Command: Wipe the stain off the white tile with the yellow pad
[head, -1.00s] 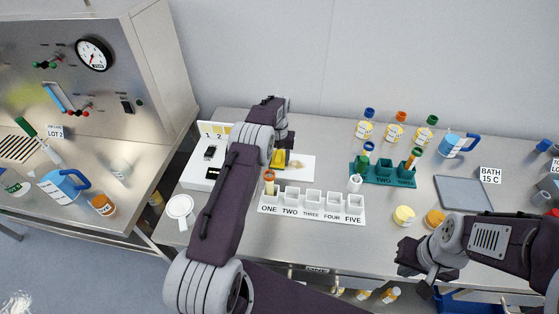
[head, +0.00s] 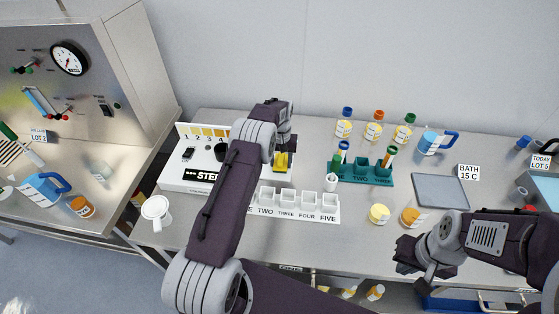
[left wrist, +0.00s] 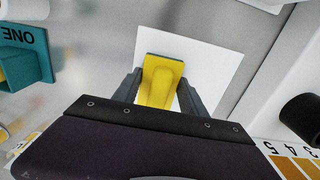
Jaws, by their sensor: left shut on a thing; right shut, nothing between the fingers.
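The yellow pad (head: 281,161) is held in my left gripper (head: 284,150), which is shut on it. In the left wrist view the pad (left wrist: 160,82) sits between the two dark fingers (left wrist: 158,92), over the white tile (left wrist: 215,65). I cannot tell whether it presses on the tile. The tile is largely hidden by my left arm in the head view. No stain shows on the bare part of the tile in the left wrist view; the area under the pad and gripper is hidden. My right gripper (head: 408,254) is shut and empty near the bench's front edge.
A white box with a colour strip (head: 205,133) stands left of the tile. A white numbered rack (head: 300,205) is in front, and a teal rack with tubes (head: 362,175) is to the right. A white mug (head: 156,210) stands at the front left.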

